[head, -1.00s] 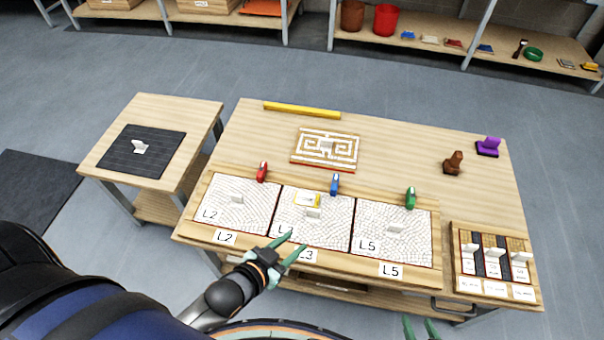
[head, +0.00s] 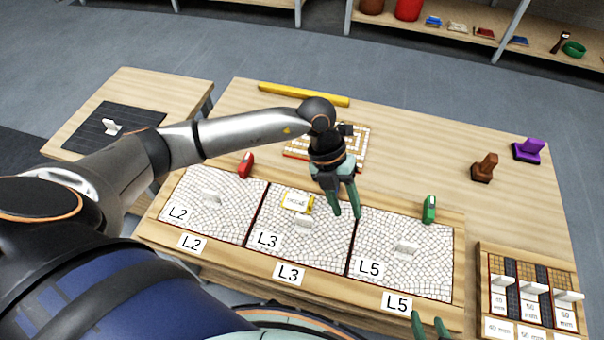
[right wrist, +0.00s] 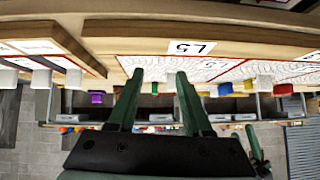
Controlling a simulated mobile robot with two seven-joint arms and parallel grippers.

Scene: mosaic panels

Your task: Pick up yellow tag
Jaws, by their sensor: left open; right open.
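The yellow tag (head: 297,202), a small yellow-edged plate with dark lettering, lies on the upper part of the L3 mosaic panel (head: 280,235). My left gripper (head: 346,213) is open and points down over the right upper part of that panel, to the right of the tag and apart from it. Nothing shows between its fingers. My right gripper (head: 431,324) is at the bottom edge of the head view, in front of the table. It is open and empty in the right wrist view (right wrist: 157,78).
The L2 panel (head: 222,222) and L5 panel (head: 385,270) flank L3, each with a white upright handle. A red clamp (head: 246,165) and a green clamp (head: 429,210) sit at the panels' back edge. A patterned board (head: 356,140) is behind my left gripper.

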